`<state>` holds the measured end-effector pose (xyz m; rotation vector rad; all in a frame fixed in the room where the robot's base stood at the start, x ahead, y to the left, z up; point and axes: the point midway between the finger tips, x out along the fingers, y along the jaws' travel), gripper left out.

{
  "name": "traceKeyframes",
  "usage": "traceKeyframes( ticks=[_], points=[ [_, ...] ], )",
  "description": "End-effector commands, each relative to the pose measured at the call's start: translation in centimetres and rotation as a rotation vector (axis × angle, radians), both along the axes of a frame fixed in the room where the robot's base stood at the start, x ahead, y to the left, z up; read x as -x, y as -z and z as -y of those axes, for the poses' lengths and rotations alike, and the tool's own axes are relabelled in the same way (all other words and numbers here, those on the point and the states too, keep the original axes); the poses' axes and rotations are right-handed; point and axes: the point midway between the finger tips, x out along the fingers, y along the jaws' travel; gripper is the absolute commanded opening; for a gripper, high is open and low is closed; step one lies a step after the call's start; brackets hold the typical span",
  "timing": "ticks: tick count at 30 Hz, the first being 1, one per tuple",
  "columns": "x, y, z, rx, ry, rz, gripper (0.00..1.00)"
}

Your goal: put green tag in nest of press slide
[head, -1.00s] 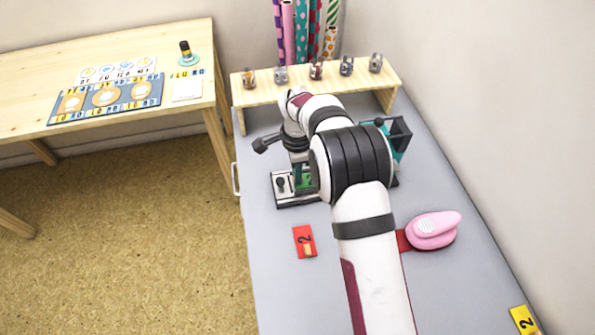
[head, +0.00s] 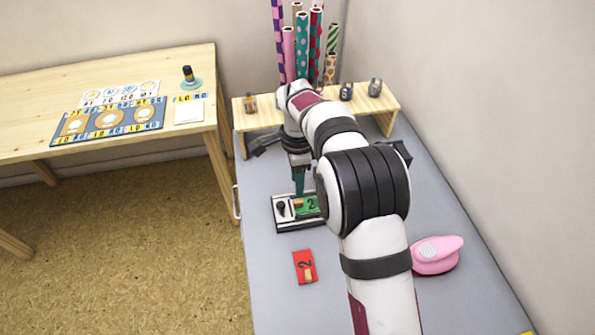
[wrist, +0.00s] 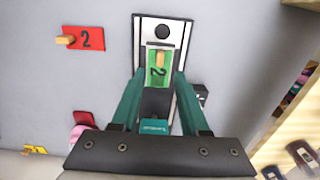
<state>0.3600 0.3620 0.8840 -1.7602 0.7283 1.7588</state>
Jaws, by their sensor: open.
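The green tag (head: 311,206), marked 2 with a wooden peg, lies on the press slide (head: 283,225). In the wrist view, the green tag (wrist: 153,71) sits inside the pale rim of the nest, lined up with the press slide (wrist: 141,35); whether it is fully seated I cannot tell. My gripper (head: 299,193) is over the slide, pointing down. In the wrist view, the open fingers of my gripper (wrist: 158,74) stand on either side of the tag, with visible gaps between them and it. The rest of the press is mostly hidden behind my arm.
A red tag (head: 304,267) marked 2 lies in front of the slide. A pink punch (head: 437,255) is to the right. A wooden shelf (head: 388,122) with small stamps stands behind, before several paper rolls (head: 302,45). The grey tabletop around the red tag is clear.

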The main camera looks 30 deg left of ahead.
Motion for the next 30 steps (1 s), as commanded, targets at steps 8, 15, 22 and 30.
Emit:
traceKeyframes(
  ticks=[8, 15, 22, 30],
  points=[
    [0.0, -5.1, 0.0, 0.000, -0.001, 0.000, 0.44],
    [-0.4, -7.2, 2.7, -0.007, -0.010, -0.006, 0.44],
    [6.1, -15.3, 22.6, -0.076, -0.135, -0.031, 0.44],
    [21.5, -12.4, 32.4, -0.153, -0.279, -0.001, 0.44]
  ],
)
